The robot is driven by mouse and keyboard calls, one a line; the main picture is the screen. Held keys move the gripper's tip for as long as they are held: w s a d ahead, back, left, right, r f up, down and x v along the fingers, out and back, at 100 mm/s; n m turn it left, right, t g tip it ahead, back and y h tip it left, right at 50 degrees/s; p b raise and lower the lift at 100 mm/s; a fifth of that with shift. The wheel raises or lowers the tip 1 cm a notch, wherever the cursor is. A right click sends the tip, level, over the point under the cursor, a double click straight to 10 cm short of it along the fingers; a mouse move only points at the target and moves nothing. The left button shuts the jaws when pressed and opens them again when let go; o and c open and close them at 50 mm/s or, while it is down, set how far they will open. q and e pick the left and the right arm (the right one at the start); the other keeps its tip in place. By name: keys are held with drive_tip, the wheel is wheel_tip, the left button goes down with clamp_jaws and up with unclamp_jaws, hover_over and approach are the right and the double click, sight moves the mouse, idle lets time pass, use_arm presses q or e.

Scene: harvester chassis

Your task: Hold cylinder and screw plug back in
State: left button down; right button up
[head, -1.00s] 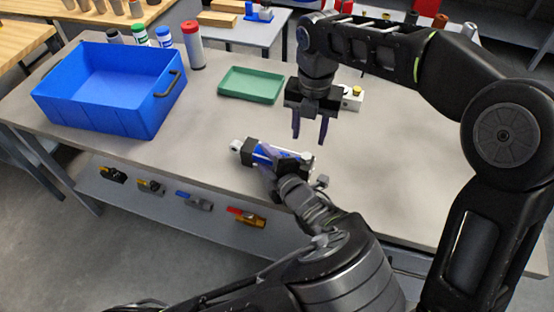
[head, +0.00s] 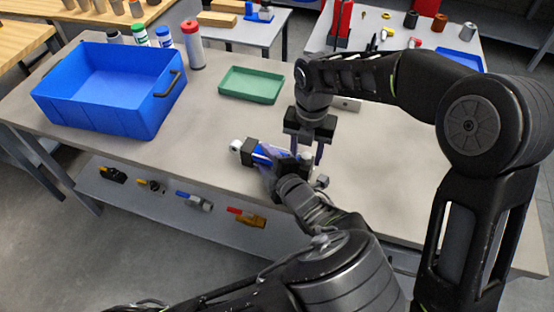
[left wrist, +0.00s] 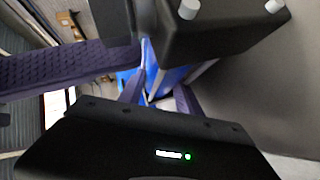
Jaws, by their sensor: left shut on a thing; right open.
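The cylinder (head: 262,153), with a blue body, dark end blocks and a pale rounded end at its left, is above the grey table's front part. My left gripper (head: 272,168) is shut around its blue body, which also shows in the left wrist view (left wrist: 152,62) near a dark end block (left wrist: 215,28). My right gripper (head: 307,160) points down over the cylinder's right end, fingers open and apart. Whether it touches the cylinder is unclear. A small grey piece (head: 321,181) is right of the cylinder; I cannot tell if it is the plug.
A blue bin (head: 110,112) stands on the table (head: 400,170) at the left. A green tray (head: 252,85) lies at the back middle. A red and white bottle (head: 193,45) and other bottles stand behind the bin.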

use_arm(q)
drive_tip(key=shift+f, duration=0.1)
use_arm(e)
drive_tip(key=shift+c, duration=0.3)
clamp_jaws()
